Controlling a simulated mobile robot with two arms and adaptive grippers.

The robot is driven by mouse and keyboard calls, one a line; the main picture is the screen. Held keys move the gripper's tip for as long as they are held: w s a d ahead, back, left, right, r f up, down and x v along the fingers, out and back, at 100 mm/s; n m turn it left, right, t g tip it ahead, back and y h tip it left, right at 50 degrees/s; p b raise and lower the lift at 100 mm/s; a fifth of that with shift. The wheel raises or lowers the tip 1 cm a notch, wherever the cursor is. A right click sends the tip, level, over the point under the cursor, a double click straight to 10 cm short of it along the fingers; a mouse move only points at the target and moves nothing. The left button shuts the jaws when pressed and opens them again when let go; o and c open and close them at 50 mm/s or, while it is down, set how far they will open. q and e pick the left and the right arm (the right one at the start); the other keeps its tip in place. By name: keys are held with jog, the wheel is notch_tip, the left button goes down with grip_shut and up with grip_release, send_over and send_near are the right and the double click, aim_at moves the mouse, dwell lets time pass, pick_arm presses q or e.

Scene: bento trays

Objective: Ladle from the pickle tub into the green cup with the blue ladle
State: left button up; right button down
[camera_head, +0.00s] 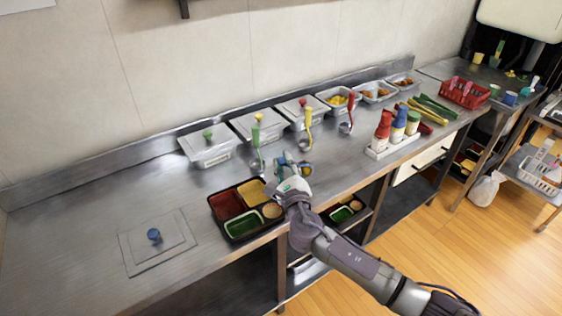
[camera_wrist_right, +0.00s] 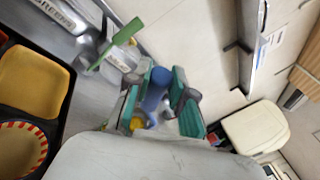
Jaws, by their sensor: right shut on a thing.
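My right gripper (camera_head: 291,164) is shut on the blue ladle (camera_wrist_right: 155,88), whose blue handle stands between the teal finger pads in the right wrist view. The ladle's bowl (camera_head: 306,169) is beside the gripper, above the counter; some yellow shows at it, but I cannot tell how full it is. The green cup (camera_head: 243,224) sits in the front left part of the black bento tray (camera_head: 210,207), left of my gripper. An open tub with yellow food (camera_head: 338,99) stands at the back; I cannot confirm that it is the pickle tub. My left gripper is out of view.
The tray also holds a red cup (camera_head: 226,205), a yellow cup (camera_head: 252,192) and a round cup (camera_head: 271,211). Lidded tubs (camera_head: 208,151) and other ladles (camera_head: 308,118) line the back. A blue-knobbed lid (camera_head: 138,239) lies left. Bottles (camera_head: 383,126) stand right.

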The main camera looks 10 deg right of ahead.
jog(key=w+d+r+m+g+p, duration=0.1)
jog(key=p, duration=0.1)
jog(key=w+d+r+m+p, duration=0.1)
jog(key=r+p, duration=0.1)
jog(key=p, duration=0.1)
jog(key=d+r+m+g+p, duration=0.1)
jog(key=d+p, duration=0.1)
jog(key=p, duration=0.1)
jog(key=shift+w+r+g, duration=0.25)
jog(key=shift+w+g, duration=0.05)
jog(key=shift+w, duration=0.1)
jog(key=w+d+r+m+g+y+p, duration=0.1)
jog(key=w+d+r+m+g+p, duration=0.1)
jog(key=p, duration=0.7)
jog(key=shift+w+d+r+m+g+y, duration=0.4)
jog(key=shift+w+d+r+m, duration=0.7)
jog(key=shift+d, duration=0.65)
jog(key=shift+s+r+n, duration=0.1)
jog(key=shift+s+n, duration=0.05)
jog(key=shift+n, duration=0.15)
